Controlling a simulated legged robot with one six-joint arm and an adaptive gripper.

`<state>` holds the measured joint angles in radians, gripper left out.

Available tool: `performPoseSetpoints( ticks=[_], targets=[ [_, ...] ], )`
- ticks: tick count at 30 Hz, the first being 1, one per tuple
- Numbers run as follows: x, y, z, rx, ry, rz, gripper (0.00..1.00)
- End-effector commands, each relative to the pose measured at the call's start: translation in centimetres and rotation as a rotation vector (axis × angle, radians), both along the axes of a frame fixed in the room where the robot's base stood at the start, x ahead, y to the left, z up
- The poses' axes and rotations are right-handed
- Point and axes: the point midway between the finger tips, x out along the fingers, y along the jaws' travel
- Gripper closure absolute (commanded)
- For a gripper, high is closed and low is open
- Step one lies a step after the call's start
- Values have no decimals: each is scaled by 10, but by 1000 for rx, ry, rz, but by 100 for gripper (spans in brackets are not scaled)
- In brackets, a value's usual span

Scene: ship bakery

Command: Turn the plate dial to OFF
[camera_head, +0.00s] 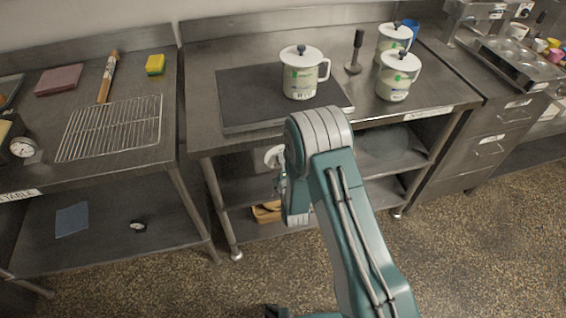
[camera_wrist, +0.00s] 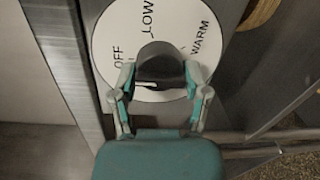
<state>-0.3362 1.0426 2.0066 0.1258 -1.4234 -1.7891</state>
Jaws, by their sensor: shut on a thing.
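The plate dial (camera_wrist: 110,38) is a white disc with the words OFF, LOW and WARM in the wrist view. Its dark knob (camera_wrist: 160,58) stands between the two fingers of my gripper (camera_wrist: 160,78), which is shut on it. A short light mark shows near the knob's lower edge; I cannot tell which word it points to. In the head view the white dial (camera_head: 272,156) shows at the front of the counter, partly hidden by my arm. My gripper (camera_head: 281,182) is there too, mostly hidden. The dark hot plate (camera_head: 238,98) lies on the counter above.
A white lidded pot (camera_head: 301,78) stands on the plate. Two more lidded pots (camera_head: 398,80) stand to the right. A wire rack (camera_head: 112,128) lies on the left table. A steel post runs beside the dial in the wrist view. Shelves are below the counter.

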Motion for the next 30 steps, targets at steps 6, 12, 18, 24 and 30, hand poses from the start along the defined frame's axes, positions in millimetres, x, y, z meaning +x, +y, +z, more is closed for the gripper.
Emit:
performPoseSetpoints(
  ticks=[6,12,18,24,30],
  targets=[
    [-1,2,-1,-12,0,5,88],
    [-1,2,-2,-11,2,5,88],
    [-1,1,-1,-10,0,2,7],
    [-1,0,0,-9,-1,0,7],
    [-5,-1,0,-8,1,0,7]
  ],
)
